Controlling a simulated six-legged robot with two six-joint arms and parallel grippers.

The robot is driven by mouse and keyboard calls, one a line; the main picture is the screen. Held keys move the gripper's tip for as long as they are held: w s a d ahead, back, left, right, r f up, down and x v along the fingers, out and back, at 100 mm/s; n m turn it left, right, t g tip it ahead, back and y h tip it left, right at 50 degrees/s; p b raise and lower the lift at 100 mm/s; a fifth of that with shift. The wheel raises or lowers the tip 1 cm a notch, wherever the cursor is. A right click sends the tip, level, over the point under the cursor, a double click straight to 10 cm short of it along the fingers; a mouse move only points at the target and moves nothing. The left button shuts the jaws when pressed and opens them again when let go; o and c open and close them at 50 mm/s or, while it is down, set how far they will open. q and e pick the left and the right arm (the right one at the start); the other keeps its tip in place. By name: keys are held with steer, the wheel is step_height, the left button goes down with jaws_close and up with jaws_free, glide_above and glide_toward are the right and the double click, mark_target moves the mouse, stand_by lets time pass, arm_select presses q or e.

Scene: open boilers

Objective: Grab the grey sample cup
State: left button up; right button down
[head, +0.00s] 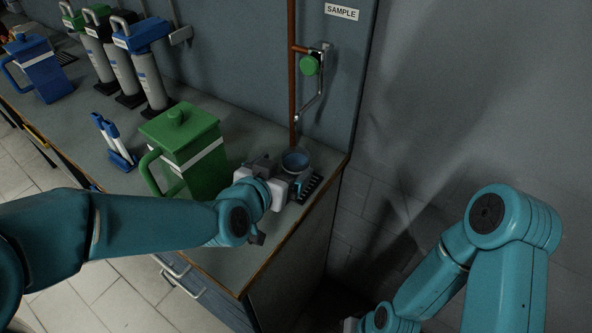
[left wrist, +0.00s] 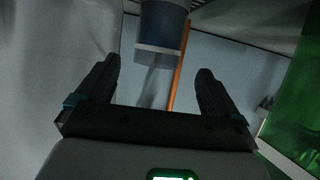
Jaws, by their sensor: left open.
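The grey sample cup (head: 295,161), bluish in this light, stands on a small dark rack (head: 313,186) at the right end of the bench, below the tap. My left gripper (head: 281,175) is just in front of the cup and partly covers it. In the left wrist view my left gripper (left wrist: 153,88) is open, with nothing between its fingers. A dark blue-grey cylinder with a pale band, seemingly the cup (left wrist: 163,28), shows beyond the fingertips, near the top middle. My right arm is at the lower right in the head view; its fingers are out of frame.
A green jug (head: 198,158) stands close to the left of my left wrist. The green-handled tap (head: 310,65) and its pipe are above the cup, under a SAMPLE label (head: 341,12). The bench's wooden edge (head: 293,232) runs close by. Grey-blue canisters (head: 147,75) stand farther back.

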mark_target(290, 167)
arm_select(q)
steer(key=shift+w+d+f, duration=0.25)
steer(key=shift+w+d, duration=0.15)
steer(key=shift+w, duration=0.1)
steer(key=x, duration=0.5)
steer(key=shift+f+p, duration=0.35)
steer(key=shift+f, duration=0.1)
steer(key=c, duration=1)
steer(key=shift+c, duration=0.6)
steer(key=shift+s+r, duration=0.1)
steer(key=shift+r, duration=0.1)
